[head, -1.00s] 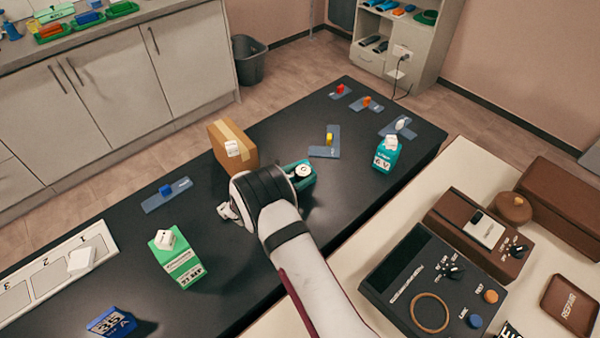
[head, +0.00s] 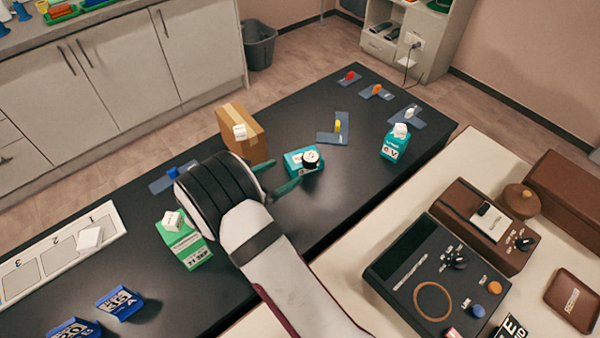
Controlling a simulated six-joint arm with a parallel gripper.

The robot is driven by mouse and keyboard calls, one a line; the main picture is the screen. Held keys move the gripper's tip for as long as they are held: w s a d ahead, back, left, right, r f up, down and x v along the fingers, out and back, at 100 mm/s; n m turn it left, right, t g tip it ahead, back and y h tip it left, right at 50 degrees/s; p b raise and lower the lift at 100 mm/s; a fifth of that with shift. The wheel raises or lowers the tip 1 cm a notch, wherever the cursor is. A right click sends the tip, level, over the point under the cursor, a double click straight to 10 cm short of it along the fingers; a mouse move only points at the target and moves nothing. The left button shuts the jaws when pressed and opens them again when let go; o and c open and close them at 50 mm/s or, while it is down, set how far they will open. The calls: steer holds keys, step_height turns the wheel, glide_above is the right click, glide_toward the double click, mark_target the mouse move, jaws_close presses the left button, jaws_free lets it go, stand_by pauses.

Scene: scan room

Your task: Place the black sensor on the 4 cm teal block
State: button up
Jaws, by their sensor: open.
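A small round thing with black sides and a white top (head: 311,160), apparently the black sensor, sits on the right part of a low teal block (head: 293,160). The block's size label is too small to read. My gripper (head: 282,175) is open and empty, with its green fingers pointing right toward the block's near left side. The lower finger ends close to the block; I cannot tell if it touches. A second, taller teal block (head: 390,150) stands to the right with a white piece (head: 400,131) on top.
A cardboard box (head: 241,138) with a white cube stands behind my gripper. A green block (head: 186,249) with a white cube is at its left. Blue holders with small coloured parts lie at the back. Devices stand on the pale bench (head: 400,212) at right.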

steer(key=s+d+r+m+g+h, duration=0.1)
steer(key=s+d+r+m+g, duration=0.35)
steer(key=d+r+m, duration=0.35)
steer(key=s+d+r+m+g+h, duration=0.1)
steer(key=s+d+r+m+g, duration=0.35)
steer(key=d, duration=0.55)
steer(key=s+d+r+m+g+y, duration=0.25)
steer(key=s+m+y, duration=0.25)
steer(key=s+m, duration=1)
steer(key=s+a+m+y, duration=0.5)
steer(key=s+m+y, duration=0.1)
steer(key=s, duration=0.3)
steer(key=shift+m, duration=0.65)
steer(key=shift+w, duration=0.1)
steer(key=shift+o, duration=0.5)
